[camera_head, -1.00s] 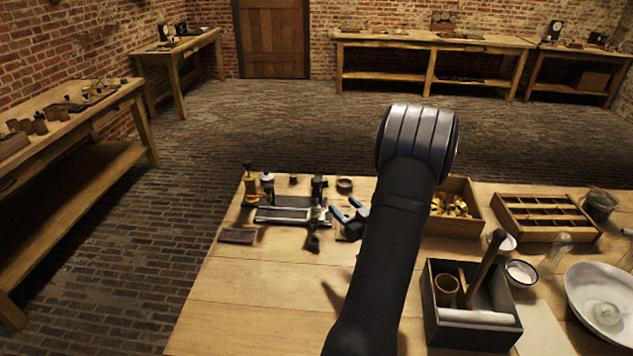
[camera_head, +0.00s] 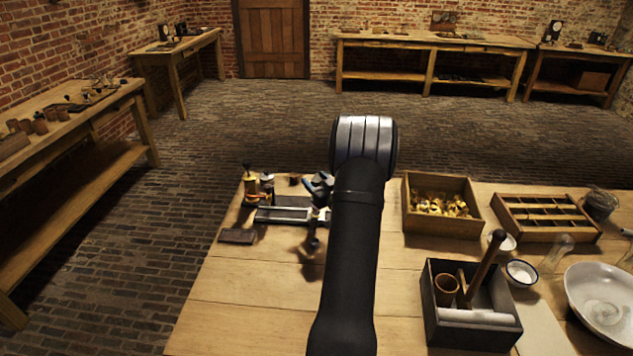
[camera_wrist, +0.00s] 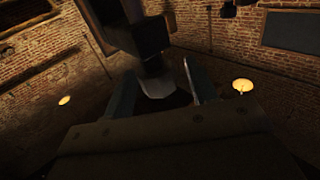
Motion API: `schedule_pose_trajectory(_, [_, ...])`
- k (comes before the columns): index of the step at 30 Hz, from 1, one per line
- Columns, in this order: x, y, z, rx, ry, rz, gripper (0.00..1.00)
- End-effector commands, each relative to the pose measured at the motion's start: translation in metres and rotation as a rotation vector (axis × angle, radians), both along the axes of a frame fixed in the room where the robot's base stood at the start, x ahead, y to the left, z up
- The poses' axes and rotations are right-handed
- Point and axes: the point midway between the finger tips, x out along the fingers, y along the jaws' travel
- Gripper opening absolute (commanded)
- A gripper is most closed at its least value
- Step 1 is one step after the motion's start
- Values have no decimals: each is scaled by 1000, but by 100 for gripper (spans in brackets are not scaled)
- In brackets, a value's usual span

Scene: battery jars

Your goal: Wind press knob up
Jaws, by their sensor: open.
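The press stands at the back left of the table, with a dark flat bed and pale metal rails (camera_head: 285,214). My gripper (camera_head: 320,184), with blue fingers, is at the press's upright at the right end of the bed. The upper part of the press and its knob are hidden or blended with the gripper in the head view. In the wrist view my gripper (camera_wrist: 160,72) is open, its two fingers apart. A dark block with a grey rounded lower end (camera_wrist: 157,84) shows between the fingers; I cannot tell whether it is the knob or whether they touch it.
A wooden box of brass parts (camera_head: 441,232), a divided tray (camera_head: 545,234) and a black caddy (camera_head: 472,332) stand to the right. The front left table is clear.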

Motion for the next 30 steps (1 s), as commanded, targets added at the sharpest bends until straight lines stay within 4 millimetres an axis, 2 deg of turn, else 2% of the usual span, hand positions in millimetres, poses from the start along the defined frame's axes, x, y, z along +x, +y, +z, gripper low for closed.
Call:
schedule_pose_trajectory(5, [0,0,0,0,0,0,52])
schedule_pose_trajectory(12, [0,0,0,0,0,0,9])
schedule_pose_trajectory(23, [0,-2,0,-1,-1,49,9])
schedule_pose_trajectory(30, [1,-2,0,-2,-1,199,9])
